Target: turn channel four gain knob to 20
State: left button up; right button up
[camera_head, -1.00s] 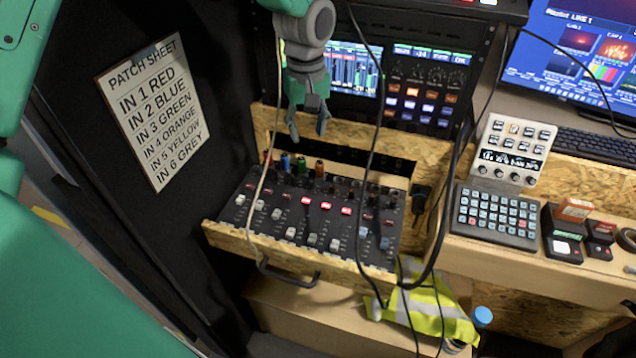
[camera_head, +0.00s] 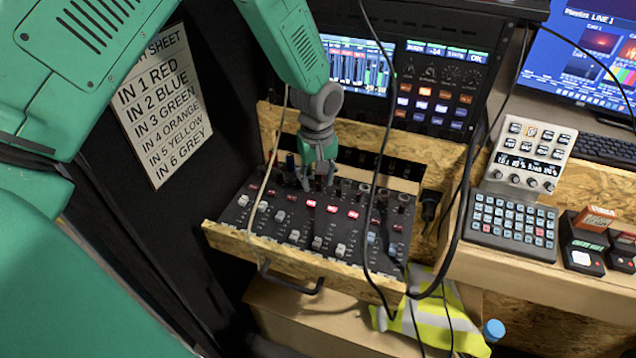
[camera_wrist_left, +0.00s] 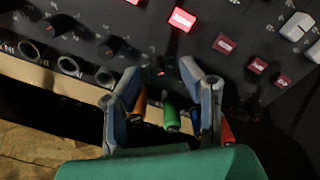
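The black mixer (camera_head: 265,215) sits in a pulled-out wooden drawer, with rows of knobs behind its red-lit buttons and faders. My left gripper (camera_head: 318,183) is over the mixer's rear knob rows, pointing down. In the left wrist view, my left gripper (camera_wrist_left: 152,85) has its two fingers apart, with a small dark knob (camera_wrist_left: 163,70) between or just beyond the tips. I cannot tell whether the fingers touch it. An orange plug (camera_wrist_left: 138,105) and a green plug (camera_wrist_left: 171,117) show between the fingers. The knob's setting is not readable. My right gripper is out of view.
A patch sheet (camera_head: 165,110) hangs on the left wall. Dark cables (camera_head: 372,170) hang across the mixer's right part, and a pale cable (camera_head: 262,200) crosses its left. Round sockets (camera_wrist_left: 68,66) line the mixer's rear edge. A keypad (camera_head: 510,225) is at the right.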

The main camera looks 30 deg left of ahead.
pick_arm(q)
jog(key=shift+d+f, duration=0.1)
jog(key=shift+f, duration=0.35)
jog(key=shift+d, duration=0.15)
grip_shut()
